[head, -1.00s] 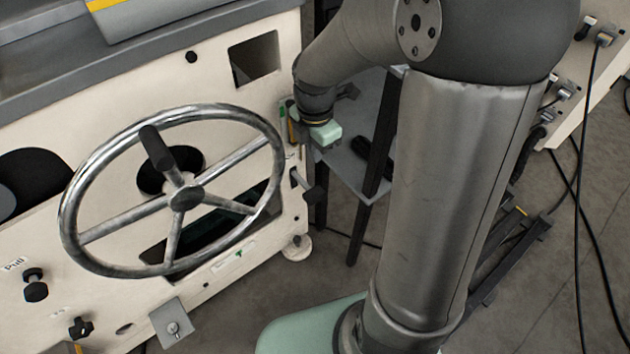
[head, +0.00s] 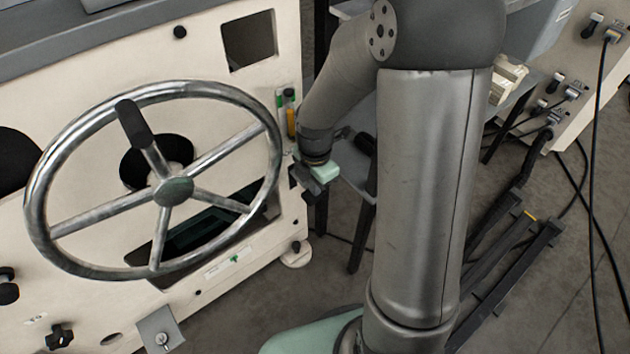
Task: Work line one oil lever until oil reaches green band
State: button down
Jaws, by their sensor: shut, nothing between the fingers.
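The oil gauge (head: 291,117) is a narrow upright tube on the right edge of the cream machine panel. Amber shows in its lower part, and green shows at its upper left. The exact oil level against the green is too small to read. My gripper (head: 303,183) is just below and right of the gauge, at the panel's right edge, with its dark fingers shut and pointing left and down. The oil lever cannot be made out clearly; my gripper covers the place near it. Contact between them cannot be told.
A large chrome handwheel (head: 174,191) stands out from the panel left of my gripper. A grey stand (head: 352,165) is close behind my arm on the right. Black cables (head: 590,190) hang at the far right. Some floor is clear below the panel.

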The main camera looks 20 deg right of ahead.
jog(key=shift+f, duration=0.1)
dwell(0.3)
jog(key=shift+s+d+f, duration=0.1)
jog(key=shift+s+f, duration=0.15)
jog(key=shift+f, duration=0.5)
notch_tip(320, 180, down, 4)
jog(key=shift+s+r+p, duration=0.1)
jog(key=shift+r+p, duration=0.05)
jog(key=shift+p, duration=0.15)
jog(key=shift+w+f, duration=0.2)
jog(key=shift+f, duration=1.5)
notch_tip(320, 180, up, 18)
jog(key=p, duration=0.8)
send_over(317, 200)
jog(key=w, duration=0.1)
jog(key=shift+w, duration=0.2)
